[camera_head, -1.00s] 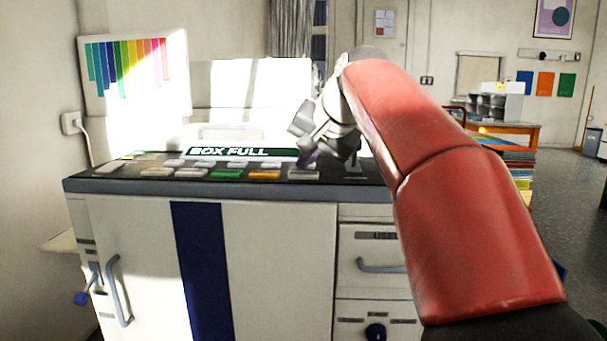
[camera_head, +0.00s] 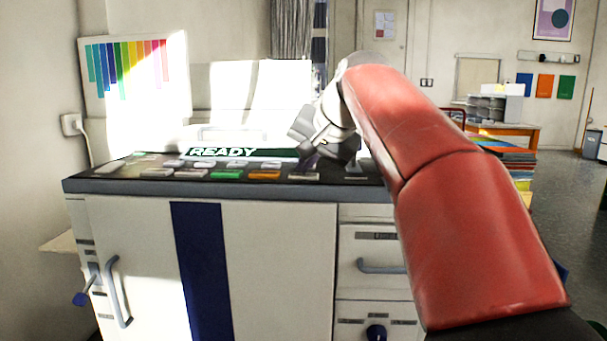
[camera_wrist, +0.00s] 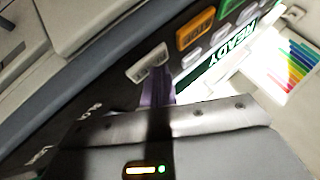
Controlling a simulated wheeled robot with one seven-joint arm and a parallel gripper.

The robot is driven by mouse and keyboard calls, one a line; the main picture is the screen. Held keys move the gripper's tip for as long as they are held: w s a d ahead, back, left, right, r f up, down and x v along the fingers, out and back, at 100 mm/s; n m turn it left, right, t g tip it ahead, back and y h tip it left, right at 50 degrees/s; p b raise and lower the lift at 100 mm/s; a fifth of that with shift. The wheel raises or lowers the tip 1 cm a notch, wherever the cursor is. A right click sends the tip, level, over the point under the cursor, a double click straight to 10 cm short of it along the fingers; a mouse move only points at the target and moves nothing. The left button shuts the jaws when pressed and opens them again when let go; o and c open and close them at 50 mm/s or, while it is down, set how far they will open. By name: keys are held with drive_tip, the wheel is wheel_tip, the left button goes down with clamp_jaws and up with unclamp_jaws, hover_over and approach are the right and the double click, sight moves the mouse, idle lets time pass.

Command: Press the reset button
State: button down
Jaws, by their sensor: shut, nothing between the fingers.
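The control panel (camera_head: 130,170) on top of the white machine has rows of pale, green and orange buttons, and its display (camera_head: 224,152) reads READY. A pale button (camera_head: 303,176) sits right of the orange button (camera_head: 264,175), below my gripper (camera_head: 308,154). Its label is too small to read, so I cannot confirm that it is the reset button. In the wrist view, this pale button (camera_wrist: 148,62) lies just beyond the purplish fingertips (camera_wrist: 157,92). My gripper is shut and empty. I cannot tell whether its tips touch the panel.
The machine's front has a door handle (camera_head: 118,290), a dark blue stripe (camera_head: 202,270) and a drawer handle (camera_head: 380,266). A colour chart (camera_head: 130,75) stands behind at left. A wooden table (camera_head: 520,132) with stacked sheets is at right. Open floor (camera_head: 565,200) lies at far right.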

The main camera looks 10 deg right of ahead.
sight(307, 177)
drive_tip(key=shift+r+p, duration=0.75)
drive_tip(key=shift+p, duration=0.1)
wheel_tip(307, 177, up, 3)
drive_tip(key=p, duration=0.3)
drive_tip(key=shift+r, duration=1.05)
drive_tip(key=s+f+n+g+h, duration=0.2)
drive_tip(key=s+f+n, duration=0.3)
drive_tip(key=s+f, duration=2.2)
wheel_tip(307, 177, down, 4)
drive_tip(key=shift+s+a+f+g+h, duration=0.15)
drive_tip(key=shift+s+f+g+h, duration=0.2)
drive_tip(key=shift+g, duration=0.25)
drive_tip(key=shift+r, duration=0.1)
